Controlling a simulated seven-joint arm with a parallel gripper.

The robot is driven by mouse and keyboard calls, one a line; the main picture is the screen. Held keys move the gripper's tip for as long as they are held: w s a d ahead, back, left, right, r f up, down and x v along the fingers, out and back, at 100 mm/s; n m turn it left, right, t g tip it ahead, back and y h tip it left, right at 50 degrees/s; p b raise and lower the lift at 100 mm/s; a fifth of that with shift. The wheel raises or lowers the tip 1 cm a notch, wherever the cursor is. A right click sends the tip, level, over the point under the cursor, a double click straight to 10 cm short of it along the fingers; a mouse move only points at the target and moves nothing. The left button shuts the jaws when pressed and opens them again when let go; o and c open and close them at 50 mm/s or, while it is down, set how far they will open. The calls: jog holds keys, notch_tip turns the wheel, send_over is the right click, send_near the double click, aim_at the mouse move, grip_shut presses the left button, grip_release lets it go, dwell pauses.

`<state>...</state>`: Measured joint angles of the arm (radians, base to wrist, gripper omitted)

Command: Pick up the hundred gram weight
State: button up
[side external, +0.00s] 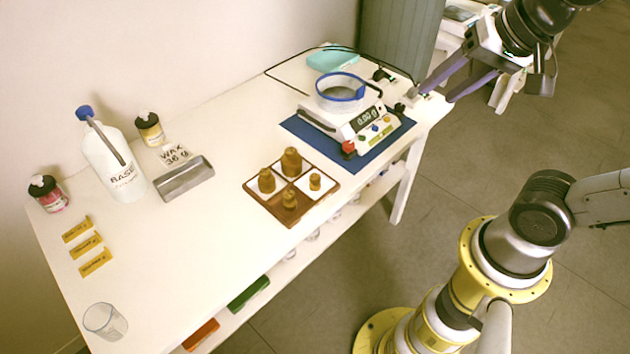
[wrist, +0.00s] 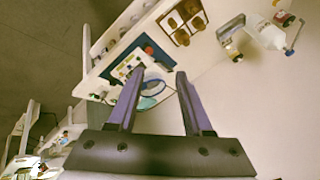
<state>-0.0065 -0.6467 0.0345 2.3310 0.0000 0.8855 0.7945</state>
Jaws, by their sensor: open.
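Several brass-coloured weights of different sizes stand upright in a brown wooden tray (side external: 253,192) with white compartments, near the table's front edge in the side view. The largest weight (side external: 291,162) is in the back compartment, with a middle-sized weight (side external: 266,181) to its left, and smaller weights at the right (side external: 315,181) and front (side external: 290,199). I cannot read which is the hundred gram one. The tray also shows near the top of the wrist view (wrist: 171,22). My gripper (side external: 432,97) is open and empty, beyond the table's right end, well away from the weights.
A scale (side external: 345,122) with a blue-rimmed dish reading 0.00 g stands on a blue mat (side external: 303,128), between my gripper and the tray. A glass beaker (side external: 104,321) is front left.

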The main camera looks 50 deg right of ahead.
jog(key=w+a+m+g, duration=0.1)
jog(key=w+m, duration=0.6)
jog(key=w, duration=0.3)
jog(key=m+g, duration=0.5)
send_over(314, 176)
notch_tip(314, 176, down, 28)
jog(key=shift+d+r, duration=0.1)
jog(key=shift+r, duration=0.15)
jog(key=shift+f, duration=3)
jog(key=shift+s, duration=0.1)
grip_shut()
